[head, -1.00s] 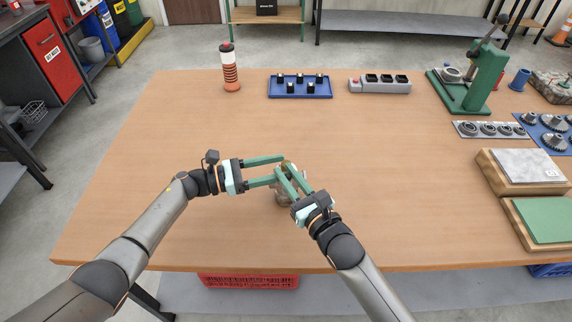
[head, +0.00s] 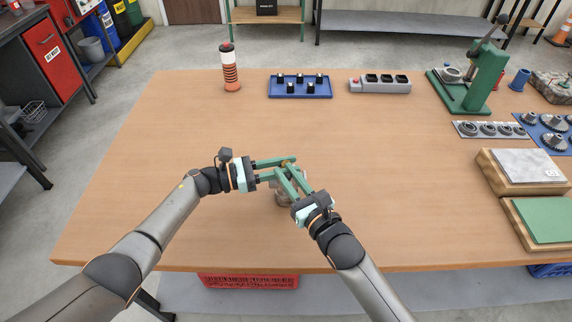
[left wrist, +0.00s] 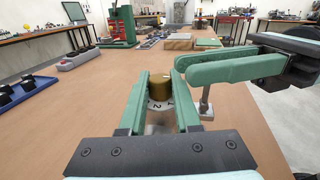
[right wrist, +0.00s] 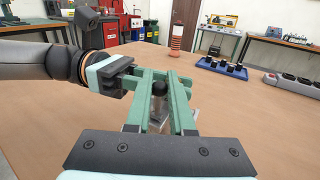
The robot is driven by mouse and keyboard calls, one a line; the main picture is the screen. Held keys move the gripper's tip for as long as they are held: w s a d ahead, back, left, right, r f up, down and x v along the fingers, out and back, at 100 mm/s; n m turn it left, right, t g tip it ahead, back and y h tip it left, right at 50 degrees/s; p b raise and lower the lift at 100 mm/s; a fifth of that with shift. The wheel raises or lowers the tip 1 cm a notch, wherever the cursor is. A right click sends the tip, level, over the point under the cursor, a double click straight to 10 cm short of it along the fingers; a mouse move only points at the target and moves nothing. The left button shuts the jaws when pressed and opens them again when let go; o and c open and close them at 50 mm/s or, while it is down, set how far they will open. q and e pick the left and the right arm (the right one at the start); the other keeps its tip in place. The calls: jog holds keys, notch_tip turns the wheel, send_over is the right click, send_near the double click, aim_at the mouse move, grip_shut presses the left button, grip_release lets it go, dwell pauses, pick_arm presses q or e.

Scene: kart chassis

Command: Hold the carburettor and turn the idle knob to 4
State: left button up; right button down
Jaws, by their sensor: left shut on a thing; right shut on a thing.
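The carburettor (head: 281,200) stands at the middle of the wooden table, largely hidden by my grippers. Its brass idle knob (left wrist: 159,86) sits above a white dial (left wrist: 158,105); a figure 2 shows on the near part of the dial. My left gripper (head: 287,167) reaches in from the left, its fingers on either side of the knob and shut on it. My right gripper (head: 292,174) comes from the front right and is shut on the carburettor. In the right wrist view a grey body (right wrist: 160,115) and a black round part (right wrist: 159,87) show between its fingers.
A blue tray with black knobs (head: 300,95), a grey block with black sockets (head: 379,86) and an orange-striped cylinder (head: 231,72) stand at the back. A green press (head: 482,85), gears and two boards (head: 525,168) are at the right. The table around the carburettor is clear.

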pick_arm(q)
grip_shut()
jog(key=shift+w+f+m+g, duration=0.15)
jog(key=shift+f+m+g, duration=0.15)
jog(key=shift+g, duration=0.1)
jog(key=shift+s+r+m+g, duration=0.2)
jog(key=shift+m+g, duration=0.2)
jog(key=shift+g, duration=0.4)
jog(key=o, duration=0.8)
grip_release()
jog(key=shift+r, duration=0.1)
jog(key=s+a, duration=0.1)
jog(key=a, duration=1.1)
jog(key=shift+s, duration=0.3)
